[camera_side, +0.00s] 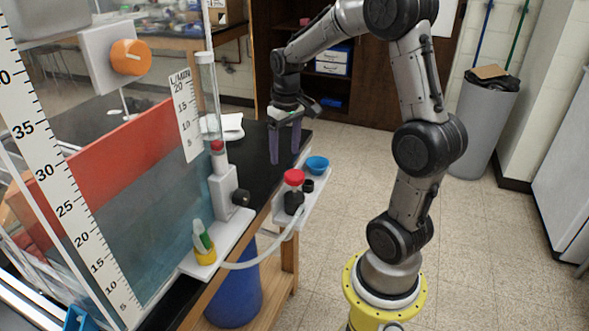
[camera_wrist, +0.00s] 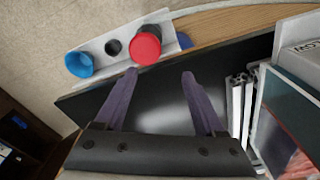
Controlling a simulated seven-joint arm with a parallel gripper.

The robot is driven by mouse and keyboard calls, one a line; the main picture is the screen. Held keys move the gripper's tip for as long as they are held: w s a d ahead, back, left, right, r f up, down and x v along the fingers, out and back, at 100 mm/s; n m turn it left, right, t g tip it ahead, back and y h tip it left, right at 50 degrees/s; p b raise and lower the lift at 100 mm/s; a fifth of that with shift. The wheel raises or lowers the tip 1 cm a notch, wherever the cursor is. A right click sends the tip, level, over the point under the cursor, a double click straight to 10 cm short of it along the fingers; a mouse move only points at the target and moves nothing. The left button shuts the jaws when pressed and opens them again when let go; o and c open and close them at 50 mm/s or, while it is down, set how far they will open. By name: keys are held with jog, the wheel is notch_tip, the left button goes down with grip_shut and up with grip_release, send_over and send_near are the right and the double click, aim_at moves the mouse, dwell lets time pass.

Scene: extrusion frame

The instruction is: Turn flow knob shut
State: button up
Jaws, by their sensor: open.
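A flow meter (camera_side: 222,184) stands by the tank, with a clear tube, a red float and a scale marked L/MIN. A black knob (camera_side: 240,197) sticks out from the right side of its base. An orange knob (camera_side: 130,57) with a pale pointer line sits on a white plate higher up. I cannot tell from the pictures which is the flow knob. My gripper (camera_side: 284,158) is open and empty, with purple fingers pointing down above the black bench, behind and right of the black knob. In the wrist view, the gripper (camera_wrist: 160,75) has nothing between its fingers.
A white shelf (camera_side: 316,198) holds a red-capped part (camera_side: 293,177), also in the wrist view (camera_wrist: 146,46), a blue cup (camera_side: 317,165) and a small black part (camera_side: 307,186). A pale hose (camera_side: 272,258) loops from the shelf.

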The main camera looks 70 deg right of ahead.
aim_at(294, 174)
jog(key=shift+s+d+f+m+g, duration=0.2)
jog(key=shift+s+d+f, duration=0.15)
jog(key=shift+d+f, duration=0.25)
jog(key=shift+s+d+f+m+g, duration=0.1)
jog(key=shift+s+d+f+m, duration=0.15)
jog(key=shift+d+f, duration=0.25)
notch_tip(294, 174, down, 4)
jog(key=shift+s+f, duration=0.15)
jog(key=shift+f, duration=0.45)
